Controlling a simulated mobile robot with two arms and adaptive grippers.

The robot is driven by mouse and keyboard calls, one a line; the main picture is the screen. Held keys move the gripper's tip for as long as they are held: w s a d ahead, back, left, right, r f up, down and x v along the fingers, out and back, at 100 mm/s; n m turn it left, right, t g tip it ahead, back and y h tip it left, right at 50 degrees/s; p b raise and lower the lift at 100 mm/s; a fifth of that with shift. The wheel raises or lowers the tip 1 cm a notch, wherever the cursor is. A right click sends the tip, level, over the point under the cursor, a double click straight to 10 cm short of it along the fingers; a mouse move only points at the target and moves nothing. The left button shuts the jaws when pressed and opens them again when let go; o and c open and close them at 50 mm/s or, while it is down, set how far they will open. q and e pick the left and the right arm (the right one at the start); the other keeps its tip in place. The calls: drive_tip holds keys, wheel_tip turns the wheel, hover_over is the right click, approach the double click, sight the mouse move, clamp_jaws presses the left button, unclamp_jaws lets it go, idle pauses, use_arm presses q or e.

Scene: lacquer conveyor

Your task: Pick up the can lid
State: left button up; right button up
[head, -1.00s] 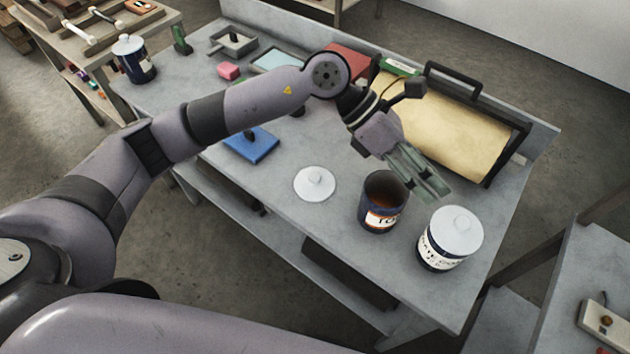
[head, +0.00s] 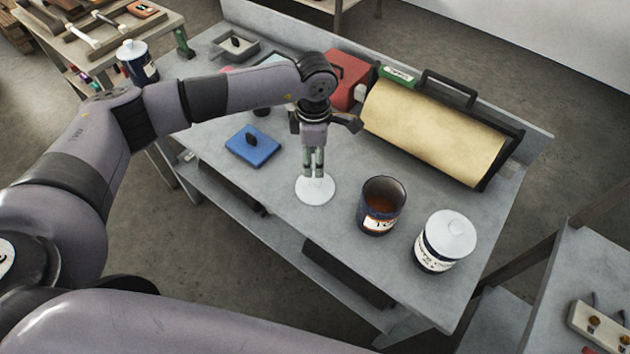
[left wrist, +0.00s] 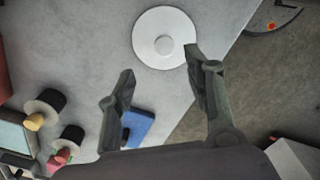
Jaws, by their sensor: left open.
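The white can lid (head: 315,190) lies flat on the grey table, left of the open dark can (head: 381,205). In the left wrist view the round lid (left wrist: 150,52) with its central knob (left wrist: 164,45) shows ahead of the fingertips. My left gripper (head: 314,174) points down above the lid in the head view, its fingers overlapping the lid's far part. In the left wrist view my left gripper (left wrist: 158,68) is open with nothing between its fingers. I cannot tell the exact height of the fingertips above the knob. My right gripper is not in view.
A closed can with a white lid (head: 450,232) stands right of the open can. A blue flat block with a dark handle (head: 253,147) lies left of the lid. A paper roll (head: 430,130) and a red box (head: 350,80) stand behind.

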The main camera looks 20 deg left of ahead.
sight(314, 180)
use_arm(q)
drive_tip(key=shift+f, duration=0.9)
drive_tip(key=shift+s+d+f+p, duration=0.1)
drive_tip(key=shift+s+f+p, duration=0.05)
drive_tip(key=shift+f+p, duration=0.45)
drive_tip(key=f, duration=0.1)
drive_tip(key=f+p, duration=0.1)
drive_tip(key=f, duration=0.1)
drive_tip(key=shift+s+f+p, duration=0.25)
drive_tip(key=shift+p, duration=0.1)
drive_tip(key=shift+f, duration=0.45)
drive_tip(key=shift+w, duration=0.1)
drive_tip(key=c, duration=1)
drive_tip(key=shift+r, duration=0.1)
